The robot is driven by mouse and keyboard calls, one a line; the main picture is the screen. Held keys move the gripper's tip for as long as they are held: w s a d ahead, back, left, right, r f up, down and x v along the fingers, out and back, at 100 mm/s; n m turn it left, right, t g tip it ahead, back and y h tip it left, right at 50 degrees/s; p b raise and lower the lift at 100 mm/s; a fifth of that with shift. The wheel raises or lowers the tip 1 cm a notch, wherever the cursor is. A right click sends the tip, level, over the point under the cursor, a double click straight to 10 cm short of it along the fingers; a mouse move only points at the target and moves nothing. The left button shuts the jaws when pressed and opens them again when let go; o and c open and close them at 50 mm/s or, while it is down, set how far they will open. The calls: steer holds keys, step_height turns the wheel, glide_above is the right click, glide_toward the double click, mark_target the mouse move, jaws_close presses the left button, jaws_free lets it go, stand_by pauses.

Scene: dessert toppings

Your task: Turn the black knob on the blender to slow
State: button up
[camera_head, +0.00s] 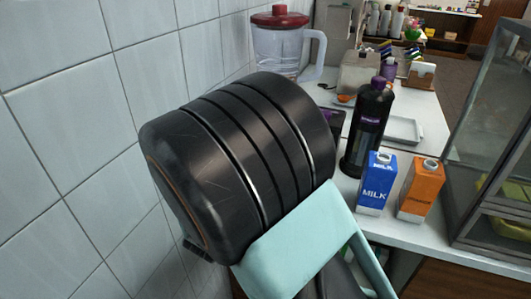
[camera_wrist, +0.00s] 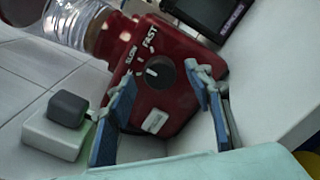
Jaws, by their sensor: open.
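The blender's red base (camera_wrist: 172,95) fills the middle of the wrist view. Its round black knob (camera_wrist: 163,78) carries a white mark on its left part. White SLOW and FAST lettering stands to the left of and above the knob. My gripper (camera_wrist: 165,80) is open, with one blue-padded finger on each side of the knob in the picture.
A tiled wall (camera_head: 70,110) is at the left. A dark bottle (camera_head: 368,130), a blue milk carton (camera_head: 376,185) and an orange carton (camera_head: 420,190) stand on the white counter. A grey socket box (camera_wrist: 60,135) is left of the base, and a dark-screened device (camera_wrist: 215,15) behind it.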

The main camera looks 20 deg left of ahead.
steer(key=s, duration=1.1)
steer(key=shift+a, duration=0.4)
steer(key=shift+w, duration=0.15)
